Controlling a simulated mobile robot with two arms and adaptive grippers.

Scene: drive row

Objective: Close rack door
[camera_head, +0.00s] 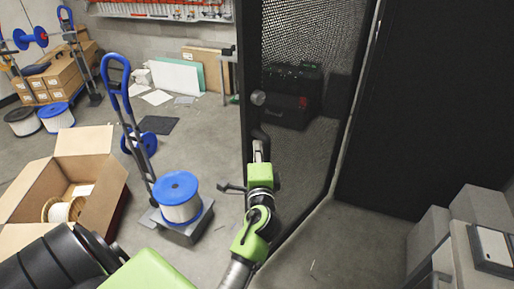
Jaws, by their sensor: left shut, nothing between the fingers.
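The rack door (312,38) appears as a tall black mesh panel in a dark frame, in the middle of the head view. It stands at an angle to the dark panel at the right and looks open. A small round grey knob-like part (258,98) shows near its left edge. My left gripper (259,132) is shut and empty, close in front of the door's left edge, just below that round part. I cannot tell whether it touches the door. My right gripper is not in view.
A blue-and-white spool (180,197) on a hand truck and an open cardboard box (75,170) stand at the left. Grey boxes (480,215) stand at the lower right. Bare floor (325,250) lies below the door. Dark equipment shows through the mesh.

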